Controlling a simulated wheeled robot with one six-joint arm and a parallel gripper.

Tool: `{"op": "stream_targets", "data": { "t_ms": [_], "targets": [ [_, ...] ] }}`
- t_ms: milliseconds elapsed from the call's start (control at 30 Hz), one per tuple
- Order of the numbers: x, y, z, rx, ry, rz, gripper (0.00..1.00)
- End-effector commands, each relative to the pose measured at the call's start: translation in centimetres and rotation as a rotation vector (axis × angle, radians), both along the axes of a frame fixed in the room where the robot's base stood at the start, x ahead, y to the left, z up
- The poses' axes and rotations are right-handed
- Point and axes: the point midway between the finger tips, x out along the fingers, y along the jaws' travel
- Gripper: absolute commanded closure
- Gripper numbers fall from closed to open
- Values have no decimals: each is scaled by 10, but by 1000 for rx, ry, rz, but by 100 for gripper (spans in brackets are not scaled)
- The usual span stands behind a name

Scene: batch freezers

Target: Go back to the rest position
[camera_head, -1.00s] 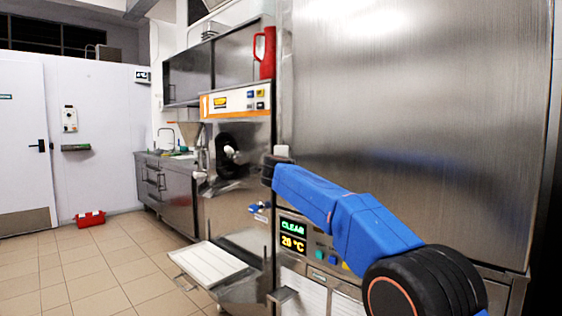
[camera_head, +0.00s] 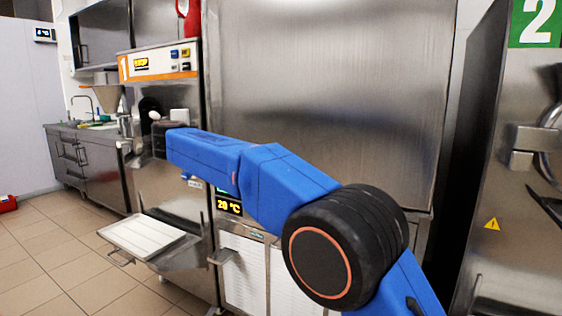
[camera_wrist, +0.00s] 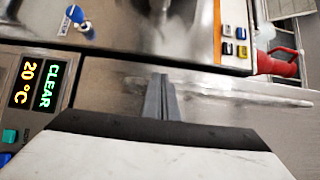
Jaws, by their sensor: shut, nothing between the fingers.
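My blue arm stretches across the head view from the lower right toward the left, in front of a tall steel cabinet (camera_head: 330,90). My gripper is hidden at the far end of the arm in the head view. In the wrist view my gripper (camera_wrist: 161,82) has its grey fingers together, with nothing between them. The fingers point at blurred steel surfaces. A display (camera_wrist: 38,82) reading "CLEAR" and "20 °C" stands at the left of the wrist view.
Batch freezer 1 (camera_head: 155,62), with a white tray (camera_head: 140,236) sticking out low, stands at the left. A steel machine marked 2 (camera_head: 540,20) stands close on the right. A red jug (camera_head: 189,18) is on top of freezer 1. Tiled floor (camera_head: 50,260) is open at the lower left.

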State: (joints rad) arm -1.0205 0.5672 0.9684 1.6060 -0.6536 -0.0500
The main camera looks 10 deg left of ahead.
Motion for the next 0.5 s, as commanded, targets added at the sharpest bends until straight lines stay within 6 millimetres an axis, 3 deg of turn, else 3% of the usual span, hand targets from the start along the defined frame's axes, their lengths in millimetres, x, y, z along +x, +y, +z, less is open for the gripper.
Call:
{"op": "stream_targets", "data": {
  "t_ms": [167,500],
  "targets": [
    [10,-27,18,-24,-34,10,100],
    [31,-157,72,-218,-184,96,100]
  ]
}}
